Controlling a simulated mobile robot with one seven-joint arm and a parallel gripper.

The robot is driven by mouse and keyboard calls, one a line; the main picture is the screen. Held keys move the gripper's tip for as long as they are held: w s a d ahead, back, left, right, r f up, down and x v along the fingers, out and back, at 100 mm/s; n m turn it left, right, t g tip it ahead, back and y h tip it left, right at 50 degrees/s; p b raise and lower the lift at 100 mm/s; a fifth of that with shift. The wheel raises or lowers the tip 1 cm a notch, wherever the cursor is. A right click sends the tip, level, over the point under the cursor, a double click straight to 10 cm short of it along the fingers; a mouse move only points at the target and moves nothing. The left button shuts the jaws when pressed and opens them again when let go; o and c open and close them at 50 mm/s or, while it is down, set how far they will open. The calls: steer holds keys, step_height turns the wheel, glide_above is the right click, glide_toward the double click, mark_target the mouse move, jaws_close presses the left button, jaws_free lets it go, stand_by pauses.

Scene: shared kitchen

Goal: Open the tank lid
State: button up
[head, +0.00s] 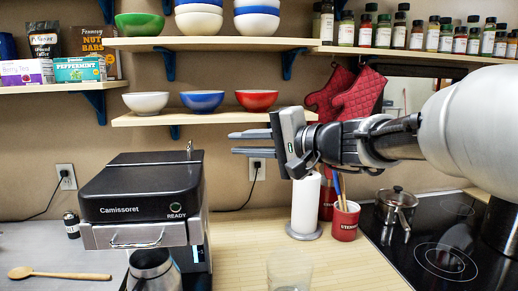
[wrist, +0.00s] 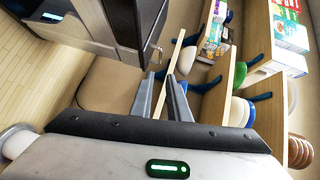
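The coffee machine (head: 140,190), marked "Camissoret" and "READY", stands on the counter at the left in the head view, with a dark, closed top cover (head: 140,180). A small metal piece (head: 189,148) stands up at its back right edge. No separate tank lid can be told apart. My gripper (head: 233,143) is above and to the right of the machine, apart from it, with its fingers pointing left. It is open and empty. In the wrist view the gripper (wrist: 160,78) shows a gap between its fingers, and the dark machine (wrist: 100,25) is at the upper left.
A shelf with bowls (head: 203,101) hangs just behind my gripper. A paper towel roll (head: 305,203), a red utensil holder (head: 345,221) and a clear glass (head: 290,270) stand to the right of the machine. A metal pitcher (head: 153,270) is in front of it. A wooden spoon (head: 60,274) lies at the left.

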mark_target(195, 157)
steer(key=p+x, duration=0.2)
steer(key=x, duration=1.4)
steer(key=shift+w+a+f, duration=0.1)
steer(key=shift+a+f, duration=0.05)
steer(key=shift+a, duration=0.1)
jaws_close()
stand_by(0.7)
